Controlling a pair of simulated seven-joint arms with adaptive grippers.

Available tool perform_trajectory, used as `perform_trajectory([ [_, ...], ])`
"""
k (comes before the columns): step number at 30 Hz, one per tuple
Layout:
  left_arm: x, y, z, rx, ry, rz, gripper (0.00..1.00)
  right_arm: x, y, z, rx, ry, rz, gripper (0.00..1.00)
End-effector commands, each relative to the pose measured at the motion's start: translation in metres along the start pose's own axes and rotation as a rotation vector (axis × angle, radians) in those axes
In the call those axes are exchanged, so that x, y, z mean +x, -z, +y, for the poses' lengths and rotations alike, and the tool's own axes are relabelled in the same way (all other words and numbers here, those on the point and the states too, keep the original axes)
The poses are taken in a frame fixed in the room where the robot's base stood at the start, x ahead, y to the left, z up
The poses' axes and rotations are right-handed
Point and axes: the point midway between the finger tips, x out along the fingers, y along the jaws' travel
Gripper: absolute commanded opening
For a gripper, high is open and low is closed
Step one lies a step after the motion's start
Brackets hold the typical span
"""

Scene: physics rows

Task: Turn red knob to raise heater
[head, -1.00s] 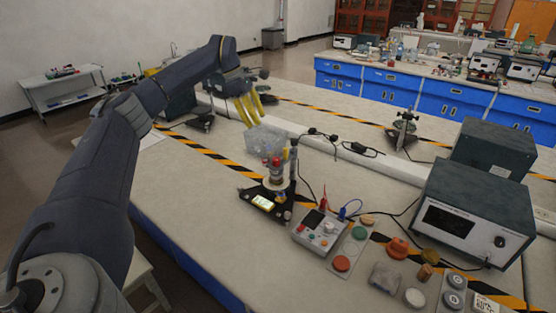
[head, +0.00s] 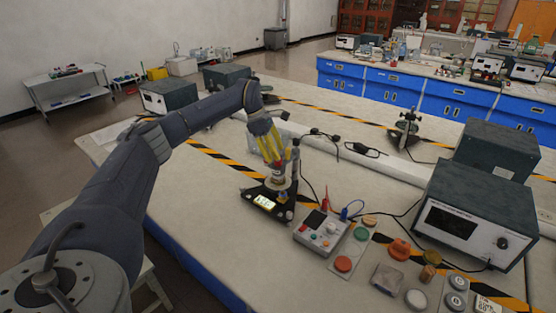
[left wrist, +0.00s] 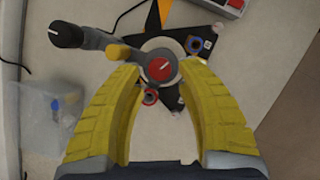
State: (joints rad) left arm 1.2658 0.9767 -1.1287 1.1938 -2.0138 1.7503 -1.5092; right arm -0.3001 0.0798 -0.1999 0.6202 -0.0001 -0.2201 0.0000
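A small stand with a black base (head: 262,201), a lit display and an upright post stands on the bench. In the left wrist view a round red knob (left wrist: 158,69) with a white pointer line sits on top of a pale disc. A black knob (left wrist: 67,34) and a yellow-tipped part lie to its left. My left gripper (head: 275,160) has yellow fingers pointing down over the stand. In the left wrist view the left gripper (left wrist: 159,66) is open, one finger on each side of the red knob, with visible gaps. My right gripper is not in view.
A clear box (left wrist: 48,118) stands close to the left finger in the left wrist view. A control box (head: 320,232) with cables, several coloured lids and a large grey instrument (head: 468,212) are to the right. The bench front-left of the stand is clear.

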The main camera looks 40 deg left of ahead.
Motion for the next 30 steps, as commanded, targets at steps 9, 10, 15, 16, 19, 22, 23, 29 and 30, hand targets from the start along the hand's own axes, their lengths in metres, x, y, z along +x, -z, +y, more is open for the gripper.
perform_trajectory([
  [9,0.027,0.0,0.0,-0.001,0.001,0.0,0.36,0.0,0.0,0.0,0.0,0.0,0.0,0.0],
  [10,0.028,0.0,0.0,-0.001,0.001,0.0,0.36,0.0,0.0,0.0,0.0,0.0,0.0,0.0],
  [15,0.03,0.0,0.0,-0.001,0.0,0.0,0.36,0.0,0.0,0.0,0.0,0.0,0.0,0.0],
  [16,0.03,0.0,0.0,-0.001,0.0,0.0,0.36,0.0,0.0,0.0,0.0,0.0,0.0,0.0],
  [19,0.03,0.0,0.0,-0.001,0.0,0.0,0.36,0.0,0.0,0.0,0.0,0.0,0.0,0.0],
  [22,0.03,0.0,0.0,-0.001,0.0,0.0,0.38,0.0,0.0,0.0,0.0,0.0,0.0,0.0],
  [23,0.03,0.0,0.0,-0.001,0.0,0.0,0.34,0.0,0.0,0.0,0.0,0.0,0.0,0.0],
  [29,0.03,0.0,0.0,-0.001,0.0,0.0,0.11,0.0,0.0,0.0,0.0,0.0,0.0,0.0],
  [30,0.03,0.0,0.0,-0.001,0.0,0.0,0.06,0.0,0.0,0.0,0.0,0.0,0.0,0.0],
])
